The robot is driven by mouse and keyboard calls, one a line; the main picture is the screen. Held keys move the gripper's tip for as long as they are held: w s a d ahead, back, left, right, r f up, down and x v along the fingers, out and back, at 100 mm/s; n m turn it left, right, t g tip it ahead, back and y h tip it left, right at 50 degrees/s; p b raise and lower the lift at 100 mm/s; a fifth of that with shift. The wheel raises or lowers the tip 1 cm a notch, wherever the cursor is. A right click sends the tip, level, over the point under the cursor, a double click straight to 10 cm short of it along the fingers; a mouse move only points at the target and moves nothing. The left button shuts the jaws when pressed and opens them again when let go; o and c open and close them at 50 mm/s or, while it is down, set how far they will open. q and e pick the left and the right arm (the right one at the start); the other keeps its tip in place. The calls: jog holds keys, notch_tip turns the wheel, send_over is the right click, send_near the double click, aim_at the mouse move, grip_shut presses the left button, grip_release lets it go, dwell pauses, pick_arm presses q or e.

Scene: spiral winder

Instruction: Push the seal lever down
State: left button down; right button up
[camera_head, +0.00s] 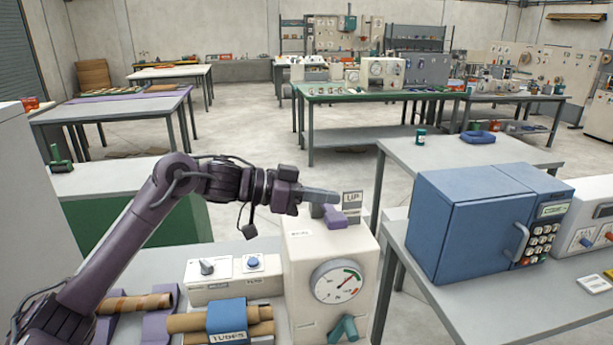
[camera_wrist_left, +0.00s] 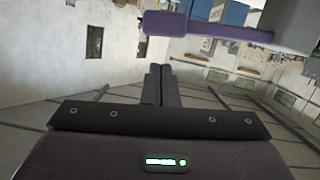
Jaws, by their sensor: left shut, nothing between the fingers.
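A cream machine box (camera_head: 300,265) with a round gauge (camera_head: 338,283) stands at the lower middle of the head view. A purple lever (camera_head: 334,217), which looks like the seal lever, is at its top, in front of a small "UP" sign (camera_head: 352,202). A purple bar (camera_wrist_left: 205,28), apparently this lever, also shows in the left wrist view. My left gripper (camera_head: 326,196) is shut and empty, its fingertips just above the lever in the head view. In the wrist view the closed fingers (camera_wrist_left: 160,82) appear apart from the bar. My right gripper is out of view.
Cardboard tubes (camera_head: 190,322) with a blue "TUBES" holder (camera_head: 227,318) lie left of the machine. A control box (camera_head: 228,279) with knobs is behind them. A teal handle (camera_head: 344,329) sits below the gauge. A blue cabinet (camera_head: 465,225) stands on the right table.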

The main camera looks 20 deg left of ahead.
aim_at(326, 224)
pick_arm(q)
jog(key=shift+s+a+f, duration=0.1)
jog(key=shift+s+f, duration=0.05)
jog(key=shift+f, duration=0.35)
jog(key=shift+s+f, duration=0.15)
jog(key=shift+f, duration=0.35)
jog(key=shift+w+f, duration=0.1)
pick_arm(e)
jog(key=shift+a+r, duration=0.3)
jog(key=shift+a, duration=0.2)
pick_arm(q)
jog(key=f+b, duration=0.1)
jog(key=f+m+b, duration=0.1)
jog(key=f+b, duration=0.1)
jog(key=shift+s+d+f+m+t, duration=0.15)
jog(key=shift+s+d+m+t, duration=0.1)
jog(key=shift+s+m+t, duration=0.15)
jog(key=shift+f, duration=0.35)
jog(key=shift+s+f, duration=0.1)
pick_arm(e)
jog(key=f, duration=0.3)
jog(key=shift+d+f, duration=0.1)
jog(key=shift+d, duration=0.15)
pick_arm(q)
jog(key=shift+d, duration=0.1)
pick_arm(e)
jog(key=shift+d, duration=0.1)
